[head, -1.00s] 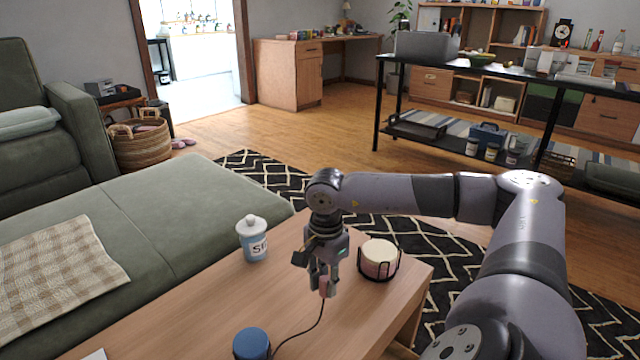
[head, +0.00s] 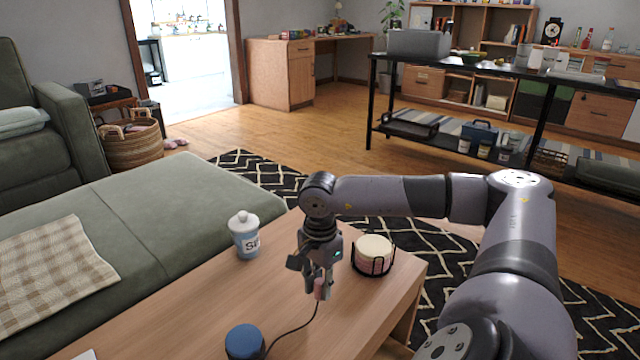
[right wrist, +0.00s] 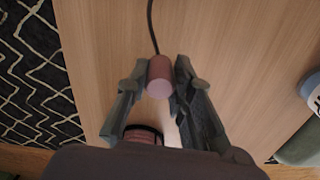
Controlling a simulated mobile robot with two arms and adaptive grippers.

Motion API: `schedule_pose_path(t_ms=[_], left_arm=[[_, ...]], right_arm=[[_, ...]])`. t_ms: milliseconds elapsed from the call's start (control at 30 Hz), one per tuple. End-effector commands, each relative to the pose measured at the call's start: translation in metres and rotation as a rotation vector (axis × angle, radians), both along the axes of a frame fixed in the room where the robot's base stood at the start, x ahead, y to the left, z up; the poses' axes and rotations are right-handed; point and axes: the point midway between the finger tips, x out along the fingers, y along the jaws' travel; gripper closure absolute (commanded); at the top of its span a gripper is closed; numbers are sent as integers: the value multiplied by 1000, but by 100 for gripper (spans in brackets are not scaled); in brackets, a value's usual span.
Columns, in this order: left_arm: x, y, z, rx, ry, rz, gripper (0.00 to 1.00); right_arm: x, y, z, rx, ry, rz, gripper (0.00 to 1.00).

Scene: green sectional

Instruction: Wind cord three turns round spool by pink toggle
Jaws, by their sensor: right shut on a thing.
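My right gripper (head: 319,285) is shut on the pink toggle (head: 320,290) above the wooden table. In the right wrist view the toggle (right wrist: 159,77) sits between the two fingertips, with the dark cord (right wrist: 151,25) running away from it. In the head view the cord (head: 297,328) hangs from the toggle and curves down to a blue cylinder (head: 245,341) at the near edge of the picture. This cylinder may be the spool; I cannot see any turns of cord on it. My left gripper is not in view.
On the wooden table (head: 185,310) stand a white-lidded blue canister (head: 245,236), left of the gripper, and a pink-and-cream stack in a black wire holder (head: 374,256), right of it. The green sectional (head: 150,215) borders the table on the left. Bare tabletop lies between canister and blue cylinder.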

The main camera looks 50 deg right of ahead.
Motion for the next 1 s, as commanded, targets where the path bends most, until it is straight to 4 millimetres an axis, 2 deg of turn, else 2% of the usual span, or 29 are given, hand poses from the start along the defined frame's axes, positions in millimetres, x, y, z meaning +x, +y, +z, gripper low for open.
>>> schedule_pose_path(t_ms=[667,700,1000], left_arm=[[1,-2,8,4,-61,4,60],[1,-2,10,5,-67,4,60],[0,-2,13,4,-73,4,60]], right_arm=[[0,0,-29,0,0,0,97],[0,0,-29,0,-1,0,78],[0,0,-28,0,0,0,58]])
